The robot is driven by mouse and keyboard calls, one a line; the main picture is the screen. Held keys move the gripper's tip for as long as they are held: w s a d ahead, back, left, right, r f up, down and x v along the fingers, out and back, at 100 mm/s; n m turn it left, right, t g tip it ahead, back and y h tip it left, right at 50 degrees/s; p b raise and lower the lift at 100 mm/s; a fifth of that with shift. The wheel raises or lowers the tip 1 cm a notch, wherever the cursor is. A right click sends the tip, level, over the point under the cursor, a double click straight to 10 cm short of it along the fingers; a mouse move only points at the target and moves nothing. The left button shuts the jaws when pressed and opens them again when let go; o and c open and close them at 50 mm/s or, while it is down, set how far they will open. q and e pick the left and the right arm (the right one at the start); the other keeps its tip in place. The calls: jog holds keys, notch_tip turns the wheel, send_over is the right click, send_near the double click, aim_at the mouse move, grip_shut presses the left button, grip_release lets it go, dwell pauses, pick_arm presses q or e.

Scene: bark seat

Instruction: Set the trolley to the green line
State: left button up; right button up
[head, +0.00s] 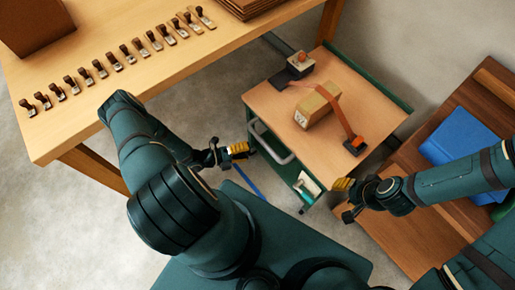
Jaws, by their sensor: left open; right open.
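The trolley (276,105) has a wooden top and green sides and stands right of the picture's middle. A pale loop handle (272,148) is on its near side. My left gripper (242,150) is open, with yellow finger pads, just left of the handle; I cannot tell whether it touches. My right gripper (345,199) is open and empty near the trolley's near right corner. I make out no green line on the floor. A blue strip (246,184) shows on the floor below my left gripper, partly hidden by my body.
A box (317,105), an orange strap (343,115) and a small metal device (299,64) sit on the trolley. A workbench (130,95) with several stamp-like tools is at upper left. A brown wooden bench (400,240) with a blue book (465,140) stands close at right.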

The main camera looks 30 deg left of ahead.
aim_at(266, 145)
pick_arm(q)
jog(key=v, duration=0.3)
jog(key=shift+s+a, duration=0.15)
jog(key=b+x, duration=0.1)
jog(key=x, duration=0.3)
jog(key=b+x, duration=0.2)
jog(key=x, duration=0.2)
jog(key=b+x, duration=0.1)
jog(key=x, duration=0.3)
jog(key=shift+w+a, duration=0.2)
jog(key=shift+w, duration=0.25)
jog(key=shift+r, duration=0.1)
grip_shut()
